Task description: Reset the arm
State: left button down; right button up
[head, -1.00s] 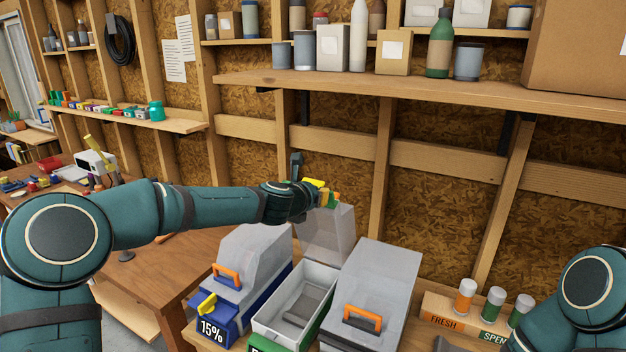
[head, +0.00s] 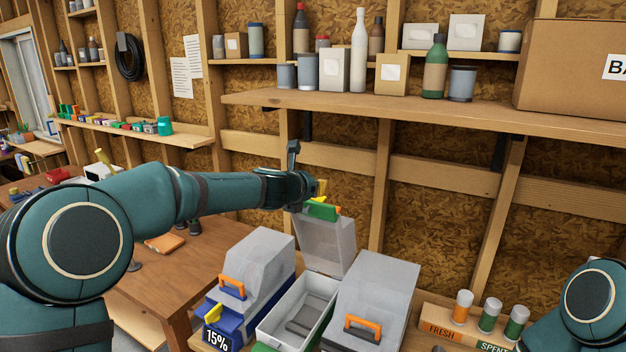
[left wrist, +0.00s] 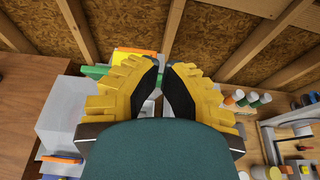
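My left arm comes in from the left, and its yellow-fingered left gripper (head: 320,188) is at the top edge of a raised grey lid (head: 325,243). In the left wrist view the fingers (left wrist: 163,68) are apart, with a narrow gap and nothing clearly held. A green latch (head: 321,211) and an orange handle (left wrist: 136,56) on the lid lie just beyond the fingertips; contact cannot be told. The open grey bin (head: 268,330) below has a dark insert inside. My right arm shows at the lower right; its gripper is outside the view.
A closed bin marked 15% (head: 252,265) stands left of the open bin, and another closed bin (head: 383,290) right. A wooden holder (head: 440,333) has several capped canisters. A loaded shelf (head: 400,110) hangs above. The wooden table (head: 180,270) has free room at left.

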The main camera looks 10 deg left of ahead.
pick_arm(q)
jog(key=s+a+f+m+g+y, duration=0.15)
jog(key=s+f+m, duration=0.3)
jog(key=f, duration=0.75)
jog(key=s+a+f+m+g, duration=0.25)
jog(key=s+f+m, duration=0.2)
jog(key=f, duration=0.75)
jog(key=s+a+f+m+g+y, duration=0.15)
jog(key=s+f+m+g, duration=0.35)
jog(key=f, duration=0.7)
jog(key=s+d+f+m+g+h, duration=0.1)
jog(key=s+f+m, duration=0.4)
jog(key=s, duration=0.6)
jog(key=s+d+f+m+g+b, duration=0.15)
jog(key=s+f+m, duration=0.35)
jog(key=s, duration=0.5)
jog(key=s+f+m+g+h, duration=0.15)
jog(key=s+f+m, duration=0.35)
jog(key=s, duration=0.6)
jog(key=w+d+f+m+t+b, duration=0.1)
jog(key=w+f+b, duration=0.4)
jog(key=b, duration=0.5)
jog(key=shift+w+d+f+t, duration=0.25)
jog(key=shift+w+d+t, duration=0.15)
jog(key=shift+w+d, duration=0.4)
jog(key=shift+a+r, duration=0.1)
